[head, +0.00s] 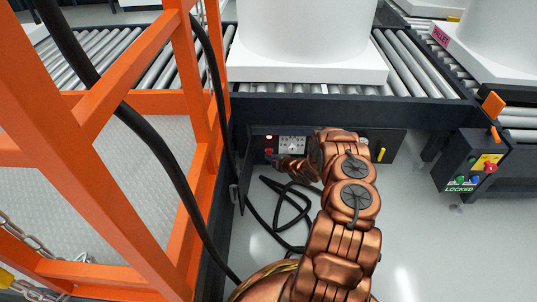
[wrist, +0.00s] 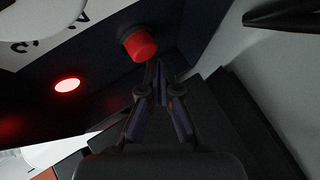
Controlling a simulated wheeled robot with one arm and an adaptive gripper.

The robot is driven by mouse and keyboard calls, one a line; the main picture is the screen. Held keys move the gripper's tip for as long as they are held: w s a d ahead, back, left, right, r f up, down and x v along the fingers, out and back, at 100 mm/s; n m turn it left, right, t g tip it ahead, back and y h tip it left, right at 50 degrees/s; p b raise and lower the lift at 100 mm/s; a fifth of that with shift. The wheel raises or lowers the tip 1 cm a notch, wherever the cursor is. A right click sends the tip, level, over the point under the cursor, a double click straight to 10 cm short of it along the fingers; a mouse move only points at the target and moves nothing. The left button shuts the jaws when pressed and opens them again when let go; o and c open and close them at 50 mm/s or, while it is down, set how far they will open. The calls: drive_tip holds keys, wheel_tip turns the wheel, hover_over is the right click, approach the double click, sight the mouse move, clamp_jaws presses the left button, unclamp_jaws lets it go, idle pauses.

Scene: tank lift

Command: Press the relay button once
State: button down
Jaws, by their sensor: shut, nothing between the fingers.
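A red push button (wrist: 140,45) stands out from a dark panel (wrist: 110,65) in the wrist view. A round lamp (wrist: 67,85) glows red on the same panel, to the left of and below the button. My gripper (wrist: 157,70) is shut and empty, its tips just below and right of the button in the picture. I cannot tell whether they touch it. In the head view my gripper (head: 279,161) is at the open dark cabinet (head: 258,131) under the conveyor, close to the glowing red lamp (head: 269,137). No label reading "relay" is legible.
An orange frame (head: 205,100) stands left of my arm, with a black cable (head: 165,150) hanging across it. Loose black cable (head: 290,205) lies on the floor below the cabinet. A control box (head: 470,165) marked "LOCKED" is at right. The floor between is clear.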

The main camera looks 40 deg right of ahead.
drive_tip(key=shift+w+d+b, duration=0.25)
drive_tip(key=shift+w+b, duration=0.05)
drive_tip(key=shift+w, duration=0.05)
idle(0.7)
drive_tip(key=shift+s+a, duration=0.5)
drive_tip(key=shift+s, duration=0.25)
drive_tip(key=s+a, duration=0.3)
drive_tip(key=s, duration=0.1)
drive_tip(key=shift+s+a, duration=0.3)
drive_tip(key=shift+s, duration=0.1)
idle(0.3)
idle(0.7)
